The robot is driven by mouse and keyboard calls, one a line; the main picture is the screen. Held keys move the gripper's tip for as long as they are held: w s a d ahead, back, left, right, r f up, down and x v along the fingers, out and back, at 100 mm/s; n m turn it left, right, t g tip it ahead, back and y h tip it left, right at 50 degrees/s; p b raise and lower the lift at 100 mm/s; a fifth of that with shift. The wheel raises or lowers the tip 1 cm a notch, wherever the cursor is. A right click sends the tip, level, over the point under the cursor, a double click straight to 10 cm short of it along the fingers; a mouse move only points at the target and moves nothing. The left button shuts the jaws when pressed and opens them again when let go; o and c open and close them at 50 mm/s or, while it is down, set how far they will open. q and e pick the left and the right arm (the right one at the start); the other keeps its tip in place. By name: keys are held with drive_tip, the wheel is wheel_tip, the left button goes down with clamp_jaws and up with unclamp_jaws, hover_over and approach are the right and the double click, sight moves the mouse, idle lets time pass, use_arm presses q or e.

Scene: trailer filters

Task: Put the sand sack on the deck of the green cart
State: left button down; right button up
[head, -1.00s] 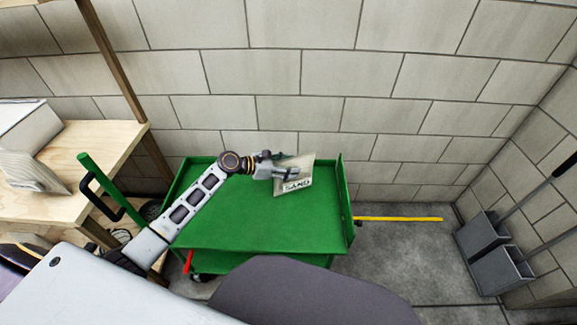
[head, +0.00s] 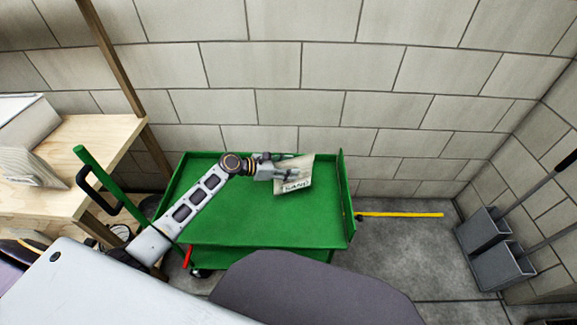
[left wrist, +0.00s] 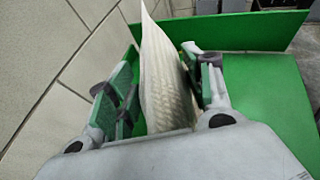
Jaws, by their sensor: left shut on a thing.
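The sand sack (head: 297,182) is a pale, flat bag with a "SAND" label. My left gripper (head: 286,172) is shut on it and holds it over the right part of the green cart's deck (head: 230,229). In the left wrist view, the sack (left wrist: 163,85) stands between the two fingers (left wrist: 165,97), with the green cart (left wrist: 268,95) beyond and to the right. I cannot tell whether the sack's lower edge touches the deck. The visible deck is otherwise empty. My right gripper is not in view.
A block wall (head: 330,70) stands close behind the cart. Grey dustpans (head: 492,250) stand at right; a yellow bar (head: 400,215) lies right of the cart.

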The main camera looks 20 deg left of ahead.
use_arm(q)
drive_tip(key=shift+w+r, duration=0.1)
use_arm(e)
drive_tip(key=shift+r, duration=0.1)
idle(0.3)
use_arm(q)
drive_tip(key=c, duration=0.6)
unclamp_jaws()
drive_tip(key=shift+f, duration=0.2)
drive_tip(key=shift+s+r, duration=0.1)
drive_tip(key=shift+s, duration=0.1)
drive_tip(key=shift+s+a+r, duration=0.2)
drive_tip(key=shift+s+a, duration=0.05)
drive_tip(key=shift+a, duration=0.1)
drive_tip(key=p+v, duration=0.2)
drive_tip(key=v, duration=0.9)
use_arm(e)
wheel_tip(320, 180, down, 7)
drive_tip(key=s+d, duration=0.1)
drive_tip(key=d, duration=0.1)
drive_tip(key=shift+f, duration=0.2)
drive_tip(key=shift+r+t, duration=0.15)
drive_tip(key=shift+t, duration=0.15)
